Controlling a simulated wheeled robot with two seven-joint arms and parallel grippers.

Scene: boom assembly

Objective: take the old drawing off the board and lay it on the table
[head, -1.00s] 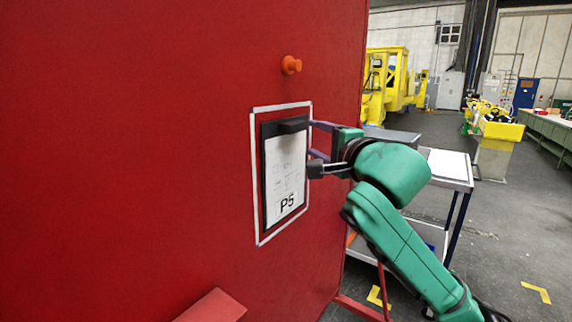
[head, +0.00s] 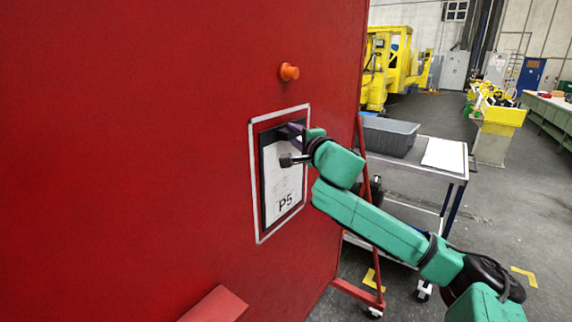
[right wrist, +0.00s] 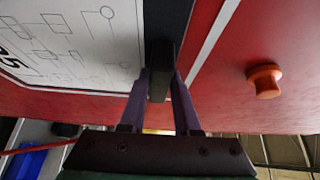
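The drawing (head: 284,185), a white sheet marked P5, hangs upright in a dark holder inside a white outline on the red board (head: 150,130). In the right wrist view the sheet (right wrist: 75,40) fills the upper left. My right gripper (head: 290,134) is at the top of the holder. Its two purple fingers (right wrist: 162,80) stand close on both sides of the dark clip (right wrist: 160,55) and look shut on it. The table (head: 425,173), a grey wheeled one, stands behind on the right. My left gripper is not in view.
An orange knob (head: 289,72) sticks out of the board above the drawing. A grey bin (head: 388,136) and a white sheet (head: 444,154) lie on the table. A red stand leg with casters (head: 357,292) is beside the board's edge. Open floor lies to the right.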

